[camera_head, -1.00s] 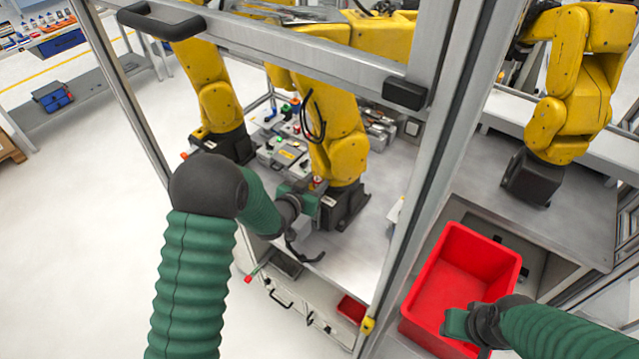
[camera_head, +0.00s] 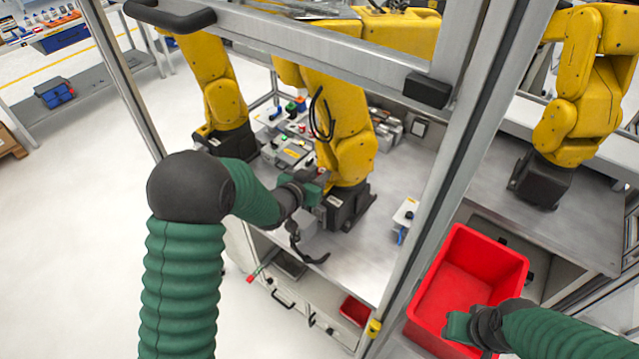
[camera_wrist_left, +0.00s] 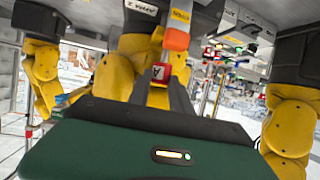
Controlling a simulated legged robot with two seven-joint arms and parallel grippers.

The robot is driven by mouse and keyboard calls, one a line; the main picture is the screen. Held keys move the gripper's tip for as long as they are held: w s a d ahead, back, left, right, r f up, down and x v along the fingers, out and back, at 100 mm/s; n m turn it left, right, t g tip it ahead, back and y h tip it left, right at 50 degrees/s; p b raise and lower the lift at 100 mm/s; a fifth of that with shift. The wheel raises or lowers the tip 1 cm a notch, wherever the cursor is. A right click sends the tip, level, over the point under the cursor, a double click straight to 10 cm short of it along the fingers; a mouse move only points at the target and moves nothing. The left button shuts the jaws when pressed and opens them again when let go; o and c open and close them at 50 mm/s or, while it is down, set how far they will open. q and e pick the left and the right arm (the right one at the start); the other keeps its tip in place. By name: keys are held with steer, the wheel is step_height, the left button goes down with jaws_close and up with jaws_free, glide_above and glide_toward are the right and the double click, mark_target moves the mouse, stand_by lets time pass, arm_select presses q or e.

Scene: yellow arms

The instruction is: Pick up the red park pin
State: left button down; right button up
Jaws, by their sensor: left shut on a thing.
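My left gripper (camera_head: 318,184) is beside the base of the middle yellow robot arm. In the left wrist view, a small red block with a pale marked face (camera_wrist_left: 160,73), apparently the red park pin, shows at the gripper's dark fingertips (camera_wrist_left: 162,88). The gripper is shut on it. An orange block (camera_wrist_left: 177,39) sits just above it. In the head view the gripper hides most of the pin. My right gripper (camera_head: 456,326) is over the front edge of the red bin, and its jaws cannot be made out.
Yellow robot arms (camera_head: 335,100) stand on a metal bench (camera_head: 385,235) inside a framed cell. A metal post (camera_head: 452,170) stands between my two arms. The red bin (camera_head: 480,270) is empty at the right. Grey boxes (camera_head: 285,152) stand left of the middle arm.

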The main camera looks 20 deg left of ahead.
arm_select(q)
steer(key=w+a+b, duration=0.1)
steer(key=a+b, duration=0.1)
steer(key=a, duration=1.6)
steer(key=shift+w+d+r, duration=0.1)
steer(key=shift+w, duration=0.05)
